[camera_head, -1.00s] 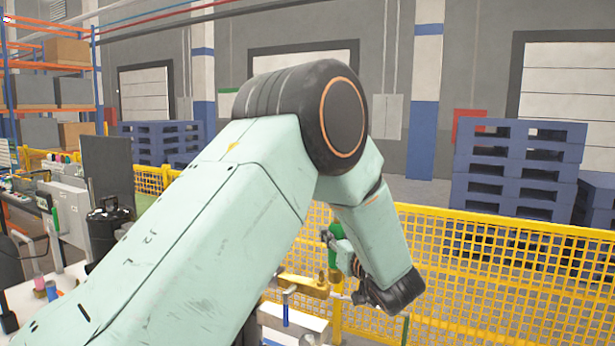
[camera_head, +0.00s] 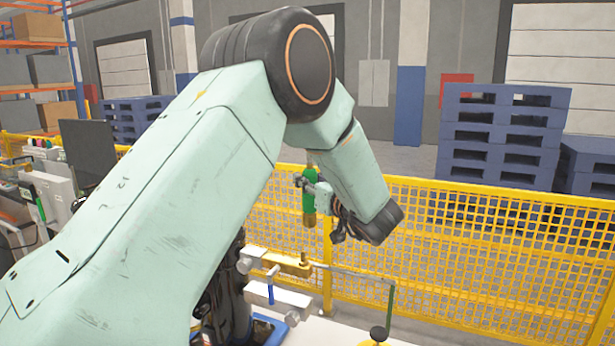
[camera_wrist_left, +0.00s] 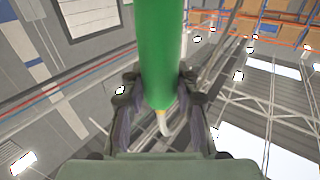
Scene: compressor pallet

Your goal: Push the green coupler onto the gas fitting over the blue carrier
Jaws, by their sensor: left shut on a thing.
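My left gripper (camera_head: 312,188) is shut on the green coupler (camera_head: 308,201) and holds it upright, its brass lower end down. In the left wrist view the green coupler (camera_wrist_left: 161,50) runs between the fingers of the left gripper (camera_wrist_left: 157,100). In the head view a small brass fitting (camera_head: 304,257) stands on a yellow block below the coupler, with a visible gap between them. A blue base (camera_head: 272,329), perhaps the carrier, shows partly at the bottom, mostly behind my arm. My right gripper is not in view.
A blue-handled valve (camera_head: 270,288) and a thin pipe (camera_head: 350,270) with a green upright lie close below and right of the coupler. A yellow mesh fence (camera_head: 470,240) stands behind. My left arm hides much of the left side.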

